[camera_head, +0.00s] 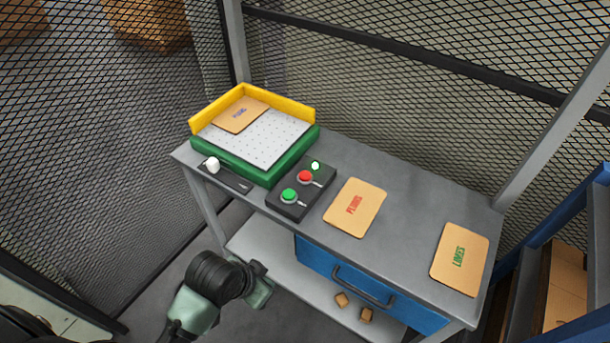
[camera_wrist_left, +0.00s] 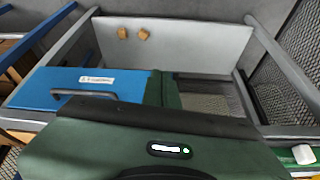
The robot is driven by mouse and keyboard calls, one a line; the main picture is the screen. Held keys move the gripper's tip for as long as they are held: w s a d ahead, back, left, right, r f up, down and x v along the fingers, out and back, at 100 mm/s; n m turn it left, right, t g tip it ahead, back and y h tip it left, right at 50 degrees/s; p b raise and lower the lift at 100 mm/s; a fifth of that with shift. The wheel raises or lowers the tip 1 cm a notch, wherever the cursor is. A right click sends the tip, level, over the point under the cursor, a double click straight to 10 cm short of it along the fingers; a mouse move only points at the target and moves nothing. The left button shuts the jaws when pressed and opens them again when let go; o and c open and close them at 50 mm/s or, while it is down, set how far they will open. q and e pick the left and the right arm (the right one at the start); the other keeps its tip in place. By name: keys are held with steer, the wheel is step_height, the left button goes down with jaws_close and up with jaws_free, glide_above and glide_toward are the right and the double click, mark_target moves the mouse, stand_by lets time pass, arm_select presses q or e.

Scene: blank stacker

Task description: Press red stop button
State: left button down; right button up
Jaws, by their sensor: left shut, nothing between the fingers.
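The red stop button (camera_head: 305,177) sits on a black control box (camera_head: 288,211) on the grey table, in the head view. A green button (camera_head: 289,195) is on the same box, nearer the front edge, and a small lit lamp (camera_head: 315,166) is behind the red one. My left gripper (camera_head: 264,284) is shut and empty, low in front of the table and below the control box, apart from it. Its closed fingers also show in the wrist view (camera_wrist_left: 162,88). The red button is not visible in the wrist view. My right gripper is not in view.
A green stacker with yellow walls (camera_head: 293,103) holds a card. A white knob (camera_head: 212,165) is beside it. Two labelled cards, PLUMS (camera_head: 355,208) and LIMES (camera_head: 459,259), lie on the table (camera_head: 405,195). A blue drawer (camera_head: 345,282) and lower shelf with small blocks are below. Mesh fencing surrounds.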

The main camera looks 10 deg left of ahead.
arm_select(q)
steer(key=w+d+r+m+h, duration=0.1)
steer(key=w+r+m, duration=0.1)
steer(key=w, duration=0.4)
steer(key=w+d+r+m+h, duration=0.1)
steer(key=w+d+r+m, duration=0.1)
steer(key=w, duration=0.3)
steer(key=w+d+r+m+t+h, duration=0.1)
steer(key=w+r+m, duration=0.1)
steer(key=w+m, duration=0.2)
steer(key=shift+w+d+r, duration=0.15)
steer(key=shift+w+r, duration=0.05)
steer(key=shift+w, duration=0.45)
steer(key=shift+w+d+r, duration=0.1)
steer(key=shift+w+r, duration=0.1)
steer(key=shift+w, duration=0.45)
steer(key=w+a+r+m+t+h, duration=0.1)
steer(key=w+a+r+m, duration=0.2)
steer(key=w+r, duration=0.6)
steer(key=w+m, duration=0.1)
steer(key=w, duration=0.3)
steer(key=shift+w+r, duration=0.2)
steer(key=shift+r, duration=0.2)
steer(key=shift+a+f, duration=0.1)
steer(key=b, duration=0.6)
glide_above(302, 176)
step_height(302, 176, down, 8)
steer(key=shift+r, duration=0.25)
steer(key=shift+f+b, duration=0.45)
steer(key=shift+f, duration=0.1)
